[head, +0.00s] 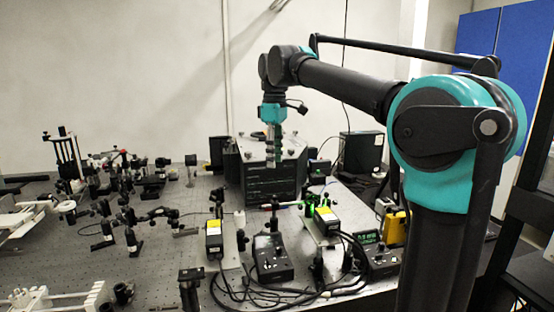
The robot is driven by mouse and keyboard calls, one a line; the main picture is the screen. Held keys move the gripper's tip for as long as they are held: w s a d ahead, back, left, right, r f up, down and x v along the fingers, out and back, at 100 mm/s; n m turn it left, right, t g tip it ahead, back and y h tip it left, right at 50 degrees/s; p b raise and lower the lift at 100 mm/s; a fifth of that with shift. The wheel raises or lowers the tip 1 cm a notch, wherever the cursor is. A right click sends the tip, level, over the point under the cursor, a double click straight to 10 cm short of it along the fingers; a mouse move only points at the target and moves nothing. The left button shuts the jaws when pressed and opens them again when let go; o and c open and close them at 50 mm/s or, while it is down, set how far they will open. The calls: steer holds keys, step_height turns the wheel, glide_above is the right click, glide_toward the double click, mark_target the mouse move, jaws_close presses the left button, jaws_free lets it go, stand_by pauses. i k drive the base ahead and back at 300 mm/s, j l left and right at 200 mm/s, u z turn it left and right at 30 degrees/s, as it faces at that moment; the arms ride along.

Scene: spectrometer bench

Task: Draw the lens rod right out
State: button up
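My gripper (273,157) points straight down in front of the dark many-sided chamber (268,185) at the middle of the bench. Its fingers overlap the chamber's top and front in this view. They look close together, but they are too small to tell whether they are shut or hold something. I cannot make out the lens rod for certain; it may be hidden at the fingers or among the small posts on the bench. Whether the gripper touches the chamber cannot be told.
Several optical posts and mounts (130,215) crowd the left of the bench (190,255). Two yellow-labelled boxes (214,238) and a control box (271,258) with loose cables stand in front of the chamber. A dark box (361,152) stands behind right. Free room is above the bench.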

mark_target(316, 199)
steer(key=k, duration=1)
